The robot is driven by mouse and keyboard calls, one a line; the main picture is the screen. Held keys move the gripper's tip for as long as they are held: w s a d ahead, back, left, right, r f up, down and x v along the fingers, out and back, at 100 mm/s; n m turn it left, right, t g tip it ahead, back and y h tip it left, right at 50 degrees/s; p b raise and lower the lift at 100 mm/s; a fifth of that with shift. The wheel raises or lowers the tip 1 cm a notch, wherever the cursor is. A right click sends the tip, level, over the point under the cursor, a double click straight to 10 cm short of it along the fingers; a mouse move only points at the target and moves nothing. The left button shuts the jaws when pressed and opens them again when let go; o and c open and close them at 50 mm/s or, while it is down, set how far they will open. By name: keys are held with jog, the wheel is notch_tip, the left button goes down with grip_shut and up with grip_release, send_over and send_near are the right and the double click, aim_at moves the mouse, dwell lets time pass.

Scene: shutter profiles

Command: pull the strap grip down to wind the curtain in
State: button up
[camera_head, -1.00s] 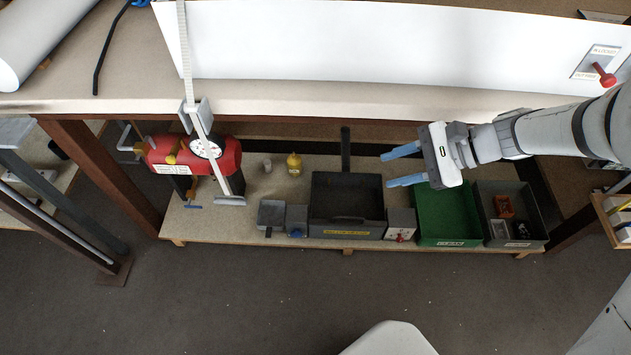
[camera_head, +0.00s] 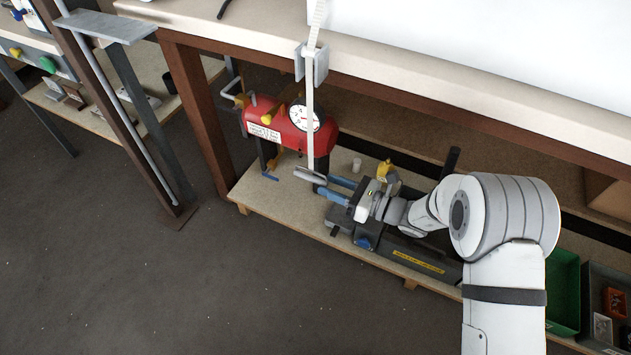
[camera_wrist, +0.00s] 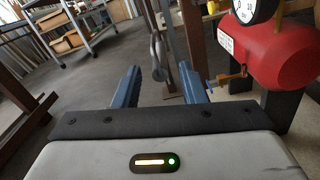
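The strap grip (camera_head: 311,175) is a grey bar at the lower end of a pale strap (camera_head: 310,115), which hangs past the table's front edge. My gripper (camera_head: 324,186) is open, its two blue fingers pointing left at the grip. In the wrist view the fingertips of my gripper (camera_wrist: 159,67) stand apart, with a grey bar, apparently the strap grip (camera_wrist: 158,62), in the gap between them. I see no finger closed on it; whether either finger touches it I cannot tell. The white curtain (camera_head: 470,50) lies on the table top.
A red tank (camera_head: 290,128) with a round gauge stands close behind the strap. A brown table leg (camera_head: 198,120) is at left. The floor in front is clear.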

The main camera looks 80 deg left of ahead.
aim_at(315, 177)
jog(key=b+x, duration=0.1)
jog(key=x, duration=0.4)
grip_shut()
dwell(0.3)
